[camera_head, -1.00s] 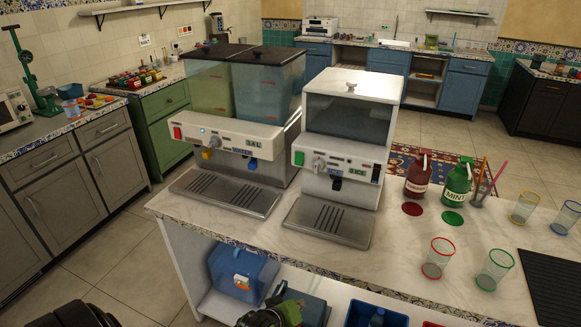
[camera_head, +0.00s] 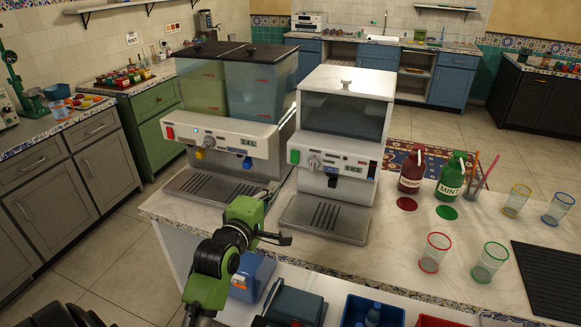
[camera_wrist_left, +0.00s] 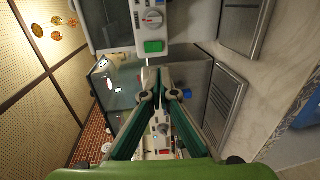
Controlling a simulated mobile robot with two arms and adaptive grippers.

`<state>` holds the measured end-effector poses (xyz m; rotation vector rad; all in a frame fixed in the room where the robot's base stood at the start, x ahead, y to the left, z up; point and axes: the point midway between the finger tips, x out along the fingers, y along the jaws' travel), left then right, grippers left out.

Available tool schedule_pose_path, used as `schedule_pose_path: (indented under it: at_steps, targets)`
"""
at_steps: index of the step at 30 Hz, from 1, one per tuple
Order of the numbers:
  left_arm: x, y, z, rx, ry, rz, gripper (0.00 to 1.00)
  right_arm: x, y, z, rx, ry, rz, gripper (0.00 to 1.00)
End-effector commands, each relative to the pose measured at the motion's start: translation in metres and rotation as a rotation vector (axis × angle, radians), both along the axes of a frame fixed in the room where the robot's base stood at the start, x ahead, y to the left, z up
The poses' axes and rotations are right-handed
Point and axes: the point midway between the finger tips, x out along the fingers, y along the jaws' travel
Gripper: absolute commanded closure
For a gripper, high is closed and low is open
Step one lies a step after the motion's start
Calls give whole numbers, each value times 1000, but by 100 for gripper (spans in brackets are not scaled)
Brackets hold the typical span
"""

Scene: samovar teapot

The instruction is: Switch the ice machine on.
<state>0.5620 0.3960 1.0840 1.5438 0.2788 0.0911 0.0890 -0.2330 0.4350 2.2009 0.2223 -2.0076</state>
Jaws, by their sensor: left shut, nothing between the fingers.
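My left gripper (camera_head: 284,239) is shut and empty, in front of the counter edge and below the machines' panels. In the left wrist view its closed fingers (camera_wrist_left: 160,88) point toward the panels, apart from the green switch (camera_wrist_left: 154,47).
Drip trays (camera_head: 325,217) jut out below both machines. A red bottle (camera_head: 411,170), a green mint bottle (camera_head: 451,177) and several glasses stand at the right of the counter. Blue containers (camera_head: 254,275) sit on the shelf below. Air in front of the panels is clear.

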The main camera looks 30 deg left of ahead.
Motion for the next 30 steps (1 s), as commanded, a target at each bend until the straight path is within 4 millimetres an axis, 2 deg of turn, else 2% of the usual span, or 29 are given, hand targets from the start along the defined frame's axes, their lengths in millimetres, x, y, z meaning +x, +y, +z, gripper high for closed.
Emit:
schedule_pose_path:
  at_steps: [7,21,30]
  targets:
    - [15,3,-1,3,2,-1,100,0,-3,5,-3,0,1,60]
    - [92,22,-9,3,3,-1,100,0,-4,23,-4,0,1,60]
    - [126,30,-15,3,2,0,100,0,-3,33,-4,0,1,60]
